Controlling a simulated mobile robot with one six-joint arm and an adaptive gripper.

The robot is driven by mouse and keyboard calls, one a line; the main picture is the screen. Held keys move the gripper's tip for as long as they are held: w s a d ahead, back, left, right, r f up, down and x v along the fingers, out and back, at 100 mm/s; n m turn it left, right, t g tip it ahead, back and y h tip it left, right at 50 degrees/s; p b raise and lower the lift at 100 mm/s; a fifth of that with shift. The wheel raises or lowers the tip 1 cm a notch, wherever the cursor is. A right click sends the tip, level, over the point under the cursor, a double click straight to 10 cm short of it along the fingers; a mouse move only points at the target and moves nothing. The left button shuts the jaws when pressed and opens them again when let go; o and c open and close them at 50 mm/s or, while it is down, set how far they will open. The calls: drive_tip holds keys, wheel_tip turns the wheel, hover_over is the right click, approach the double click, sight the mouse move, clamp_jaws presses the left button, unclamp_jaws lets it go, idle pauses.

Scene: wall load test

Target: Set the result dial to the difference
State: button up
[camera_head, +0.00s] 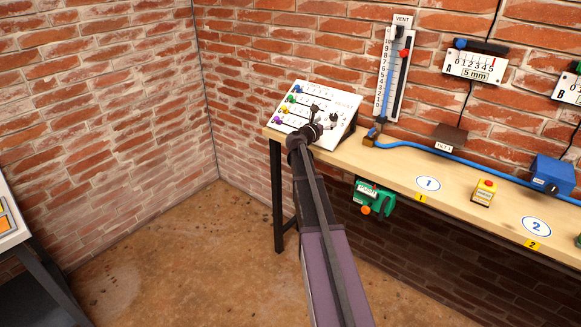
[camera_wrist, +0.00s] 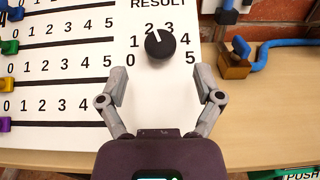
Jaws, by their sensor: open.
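The result dial is a round black knob (camera_wrist: 160,44) with a white pointer line, on a white sloped panel (camera_wrist: 160,105) under the word RESULT. Its scale runs from 0 to 5, and the pointer leans up and slightly left, at about the 2. My gripper (camera_wrist: 160,82) is open and empty, with its fingers apart below the knob, one to each side, not touching it. In the head view my gripper (camera_head: 318,121) is over the panel (camera_head: 341,103). Sliders in blue (camera_wrist: 15,13), green (camera_wrist: 9,47), yellow (camera_wrist: 6,82) and purple (camera_wrist: 5,124) sit near the 0 end.
The panel stands on the left end of a wooden bench (camera_head: 400,165). A vertical VENT gauge (camera_head: 394,75) and dial scale A (camera_head: 475,66) hang on the brick wall. A blue hose (camera_head: 430,151), yellow button box (camera_head: 484,192) and blue box (camera_head: 551,174) lie to the right.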

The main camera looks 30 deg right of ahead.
drive_tip(key=s+a+f+m+g+y+p, duration=0.2)
drive_tip(key=s+a+m, duration=0.4)
drive_tip(key=a, duration=0.5)
drive_tip(key=s+a+f+m+g+y+p, duration=0.1)
drive_tip(key=s+a+f+m+y+p, duration=0.1)
drive_tip(key=s+a+m+y+p, duration=0.2)
drive_tip(key=shift+s+a+f+m+g+y+p, duration=0.1)
drive_tip(key=shift+s+a+m+g+y+p, duration=0.15)
drive_tip(key=shift+s+a+m, duration=1.15)
drive_tip(key=shift+s+a+f+m+g+y+p, duration=0.1)
drive_tip(key=shift+s+a+g+y+p, duration=0.2)
drive_tip(key=shift+a, duration=2.15)
drive_tip(key=shift+w, duration=0.1)
drive_tip(key=s+a+m+g+y+p, duration=0.1)
drive_tip(key=s+a+m+y+p, duration=0.2)
drive_tip(key=s+a, duration=0.4)
drive_tip(key=s+a+m+g+y+p, duration=0.2)
drive_tip(key=s+a+m+y, duration=0.4)
drive_tip(key=a, duration=1.1)
drive_tip(key=s+p, duration=0.1)
drive_tip(key=s, duration=0.1)
drive_tip(key=shift+s+f+m, duration=0.3)
drive_tip(key=shift+f, duration=0.05)
drive_tip(key=shift+y, duration=0.25)
